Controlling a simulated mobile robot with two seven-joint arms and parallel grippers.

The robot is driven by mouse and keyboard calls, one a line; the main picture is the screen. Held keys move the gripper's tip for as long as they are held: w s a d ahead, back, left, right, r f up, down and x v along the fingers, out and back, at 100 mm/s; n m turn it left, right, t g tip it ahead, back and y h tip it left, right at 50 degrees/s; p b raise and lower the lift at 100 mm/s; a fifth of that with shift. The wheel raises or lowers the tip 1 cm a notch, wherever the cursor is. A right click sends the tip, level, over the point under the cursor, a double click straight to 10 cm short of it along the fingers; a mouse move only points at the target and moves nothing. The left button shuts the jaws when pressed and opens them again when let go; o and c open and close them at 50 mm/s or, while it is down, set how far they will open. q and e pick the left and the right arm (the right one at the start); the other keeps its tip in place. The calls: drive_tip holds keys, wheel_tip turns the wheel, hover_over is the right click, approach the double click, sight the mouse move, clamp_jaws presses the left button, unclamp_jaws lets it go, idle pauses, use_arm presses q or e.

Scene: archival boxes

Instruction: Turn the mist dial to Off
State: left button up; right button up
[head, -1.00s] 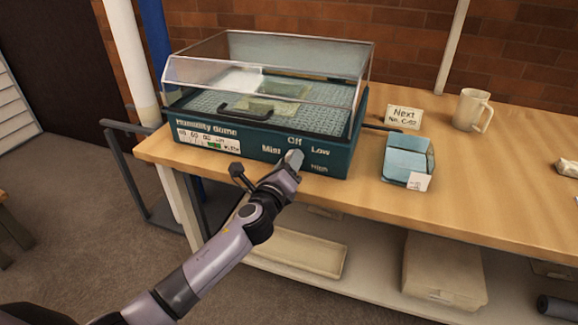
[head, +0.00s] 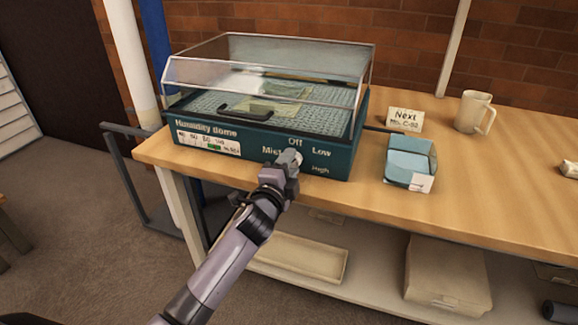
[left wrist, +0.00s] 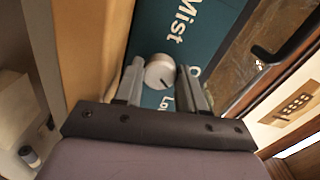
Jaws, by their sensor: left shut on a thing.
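The mist dial (left wrist: 160,71) is a round silver knob on the teal front of the humidity dome (head: 335,163). In the left wrist view it sits between the two fingers of my left gripper (left wrist: 160,82), which is shut on it. A dark mark on the dial's lower edge points down and slightly right, toward the partly seen "Lo" label. In the head view my left gripper (head: 290,158) covers most of the dial. Around it are the printed words Mist, Off, Low and High.
The dome has a clear lid with a dark handle (head: 245,115). To its right on the wooden table (head: 480,205) are a blue tray (head: 409,160), a "Next" card (head: 405,119) and a mug (head: 474,112). A lower shelf holds boxes (head: 447,275).

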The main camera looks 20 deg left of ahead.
use_arm(q)
drive_tip(key=n, duration=0.5)
drive_tip(key=shift+f, duration=0.1)
drive_tip(key=shift+n+p, duration=0.35)
drive_tip(key=shift+n, duration=0.65)
drive_tip(key=o, duration=1.1)
drive_tip(key=shift+s, duration=0.15)
